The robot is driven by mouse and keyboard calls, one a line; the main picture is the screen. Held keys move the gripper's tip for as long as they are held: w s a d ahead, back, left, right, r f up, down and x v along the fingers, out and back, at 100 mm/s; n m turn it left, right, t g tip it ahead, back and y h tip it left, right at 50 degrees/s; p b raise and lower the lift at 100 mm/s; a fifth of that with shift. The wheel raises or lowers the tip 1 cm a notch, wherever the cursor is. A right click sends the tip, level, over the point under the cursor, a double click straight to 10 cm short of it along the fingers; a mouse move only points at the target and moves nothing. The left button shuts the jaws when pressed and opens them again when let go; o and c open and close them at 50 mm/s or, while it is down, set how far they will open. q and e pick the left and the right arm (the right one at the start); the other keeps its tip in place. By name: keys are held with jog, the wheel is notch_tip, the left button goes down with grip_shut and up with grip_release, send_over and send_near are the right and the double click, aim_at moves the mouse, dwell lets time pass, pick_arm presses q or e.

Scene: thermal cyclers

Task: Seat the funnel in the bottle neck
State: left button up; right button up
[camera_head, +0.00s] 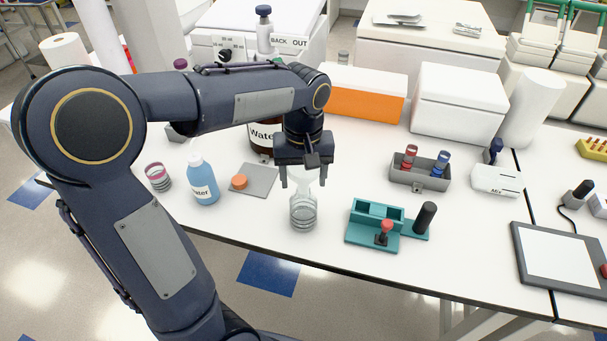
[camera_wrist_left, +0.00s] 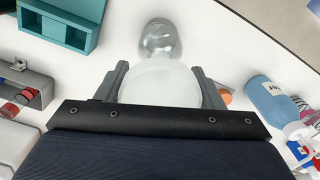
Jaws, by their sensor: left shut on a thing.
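My left gripper (camera_head: 303,181) points down over the clear bottle (camera_head: 303,214), which stands upright near the table's front edge. The gripper is shut on the pale, translucent funnel (camera_head: 305,187). In the left wrist view the funnel's wide round mouth (camera_wrist_left: 160,84) lies between the two fingers (camera_wrist_left: 160,88), and the bottle (camera_wrist_left: 160,40) shows beyond it, lined up with it. The funnel's lower end is at the bottle's neck; I cannot tell whether the stem is inside the neck or just above it. My right gripper is not in view.
A blue water bottle (camera_head: 202,180) and a grey mat (camera_head: 262,181) with an orange cap (camera_head: 239,182) are to the left. A teal rack (camera_head: 372,238) and a grey tray (camera_head: 405,177) are to the right. A brown bottle (camera_head: 262,138) stands behind. The table's front edge is close.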

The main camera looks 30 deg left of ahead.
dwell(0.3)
pick_arm(q)
jog(key=shift+f+b, duration=0.65)
jog(key=shift+f, duration=0.35)
jog(key=o, duration=0.8)
notch_tip(320, 180, up, 8)
jog(key=shift+f, duration=0.1)
dwell(0.4)
